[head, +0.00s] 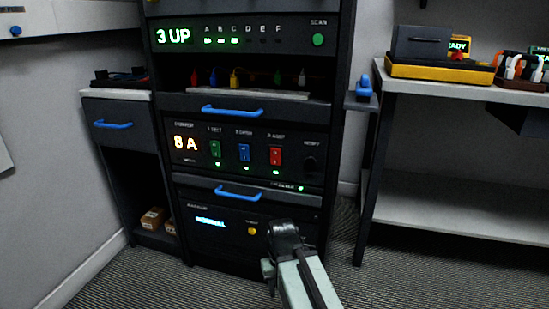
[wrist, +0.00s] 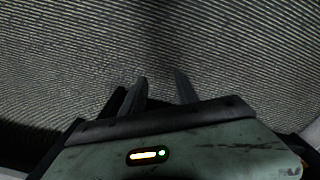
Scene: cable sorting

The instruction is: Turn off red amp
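The red switch (head: 275,156) is on the rack's middle panel (head: 262,178), rightmost of three coloured switches, under a small label that seems to read "3 AMP". The fingertips are hard to make out in the head view.
A green switch (head: 215,149) and a blue switch (head: 244,152) sit left of the red one. A dark knob (head: 310,164) is to its right. A blue drawer handle (head: 239,194) sticks out below the panel. A white shelf table (head: 455,88) stands at the right.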

